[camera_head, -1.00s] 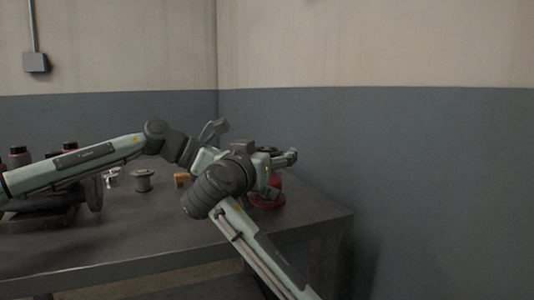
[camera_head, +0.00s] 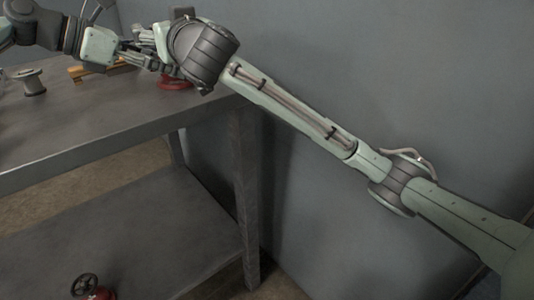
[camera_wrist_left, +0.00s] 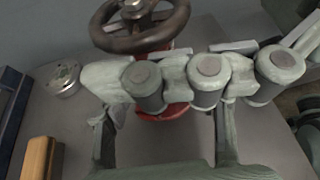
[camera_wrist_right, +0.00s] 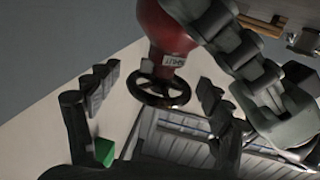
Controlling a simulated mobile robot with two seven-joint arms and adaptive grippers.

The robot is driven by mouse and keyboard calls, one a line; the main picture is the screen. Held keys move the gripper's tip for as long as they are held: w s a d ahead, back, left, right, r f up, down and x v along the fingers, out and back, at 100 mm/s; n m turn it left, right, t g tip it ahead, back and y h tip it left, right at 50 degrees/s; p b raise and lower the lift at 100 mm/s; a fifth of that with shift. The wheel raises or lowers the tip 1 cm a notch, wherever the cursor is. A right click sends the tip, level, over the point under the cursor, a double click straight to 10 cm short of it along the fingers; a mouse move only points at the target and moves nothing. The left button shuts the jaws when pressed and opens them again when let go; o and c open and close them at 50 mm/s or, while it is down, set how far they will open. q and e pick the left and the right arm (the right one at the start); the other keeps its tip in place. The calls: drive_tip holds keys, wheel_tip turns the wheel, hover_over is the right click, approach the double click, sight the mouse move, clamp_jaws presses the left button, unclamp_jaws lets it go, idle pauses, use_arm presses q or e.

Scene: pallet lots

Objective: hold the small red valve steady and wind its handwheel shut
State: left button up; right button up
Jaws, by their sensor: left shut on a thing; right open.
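The small red valve stands on the table near its right edge; its red base (camera_head: 175,82) shows in the head view under my grippers. In the left wrist view I see its red body (camera_wrist_left: 163,110) and dark handwheel (camera_wrist_left: 140,30). My left gripper (camera_head: 143,58) is shut on the valve; pale jointed links cross the left wrist view and hide the contact. In the right wrist view my right gripper (camera_wrist_right: 158,78) is open, its fingers on either side of the handwheel (camera_wrist_right: 160,92), below the red body (camera_wrist_right: 165,32). I cannot tell whether they touch it.
On the table (camera_head: 110,125) are a grey spool (camera_head: 32,82) and a brass-coloured piece (camera_head: 88,70). Another red item with a dark handwheel (camera_head: 84,284) sits on the lower shelf (camera_head: 160,240). A silver round part (camera_wrist_left: 65,78) lies near the valve. A wall stands behind.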

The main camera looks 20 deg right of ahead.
drive_tip(key=v, duration=1.2)
drive_tip(key=s+d+f, duration=0.1)
drive_tip(key=d+f, duration=0.3)
drive_tip(key=f, duration=0.3)
drive_tip(key=s+d+f+g, duration=0.1)
drive_tip(key=s+d+f, duration=0.1)
drive_tip(key=f, duration=0.5)
drive_tip(key=s+d+f+h, duration=0.1)
drive_tip(key=d+f, duration=0.4)
drive_tip(key=f, duration=0.2)
drive_tip(key=shift+s+d+g, duration=0.3)
drive_tip(key=shift+s+d, duration=0.05)
drive_tip(key=shift+s, duration=0.05)
